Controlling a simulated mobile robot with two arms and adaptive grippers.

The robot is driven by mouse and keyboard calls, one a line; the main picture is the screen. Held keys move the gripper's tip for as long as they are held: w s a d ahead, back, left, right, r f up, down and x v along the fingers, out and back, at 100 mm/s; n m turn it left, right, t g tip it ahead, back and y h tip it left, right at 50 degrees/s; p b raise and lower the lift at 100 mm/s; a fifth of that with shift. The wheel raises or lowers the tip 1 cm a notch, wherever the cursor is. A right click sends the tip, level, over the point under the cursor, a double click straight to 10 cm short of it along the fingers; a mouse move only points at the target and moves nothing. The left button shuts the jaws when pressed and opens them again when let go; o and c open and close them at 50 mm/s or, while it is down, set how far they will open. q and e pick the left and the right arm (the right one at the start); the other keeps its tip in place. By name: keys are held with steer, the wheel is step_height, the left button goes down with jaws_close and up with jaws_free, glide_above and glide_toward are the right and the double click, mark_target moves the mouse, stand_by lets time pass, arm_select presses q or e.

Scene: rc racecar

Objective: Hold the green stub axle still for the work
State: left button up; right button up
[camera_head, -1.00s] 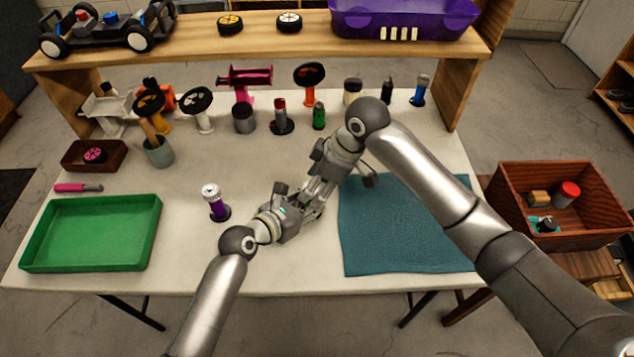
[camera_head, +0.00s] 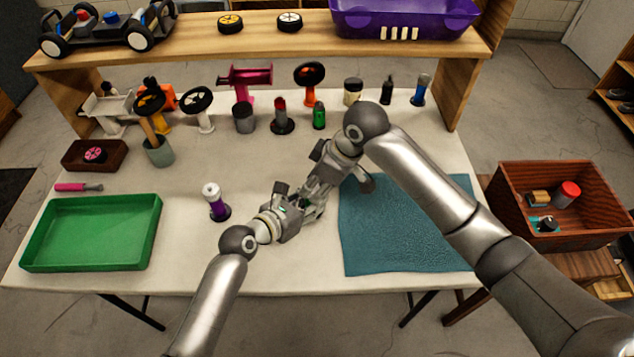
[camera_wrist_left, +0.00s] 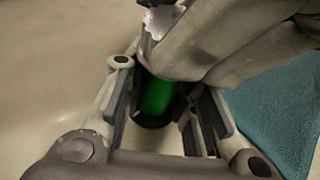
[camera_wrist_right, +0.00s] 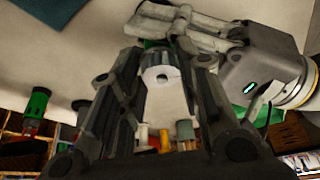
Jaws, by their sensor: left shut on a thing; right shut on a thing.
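My left gripper (camera_head: 297,209) is shut on the green stub axle (camera_wrist_left: 155,97), seen between its fingers in the left wrist view as an upright green cylinder above the pale table. My right gripper (camera_head: 315,195) meets it from the other side. In the right wrist view, the right fingers are shut on a grey round piece (camera_wrist_right: 160,74) with a pale face and a small hole. A bit of green (camera_wrist_right: 151,44) shows just behind that piece. The two grippers hide most of the axle in the head view; whether the grey piece touches it is unclear.
A teal mat (camera_head: 405,235) lies to the right, a green tray (camera_head: 90,265) to the left. A purple-and-white bottle (camera_head: 215,203) stands close by the left gripper. Several stands and bottles line the back under a wooden shelf (camera_head: 270,42). A wooden crate (camera_head: 590,238) is at right.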

steer(key=o, duration=1)
steer(key=shift+r, duration=0.1)
steer(key=v, duration=1.1)
steer(key=shift+d+r, duration=0.15)
steer(key=shift+r, duration=0.25)
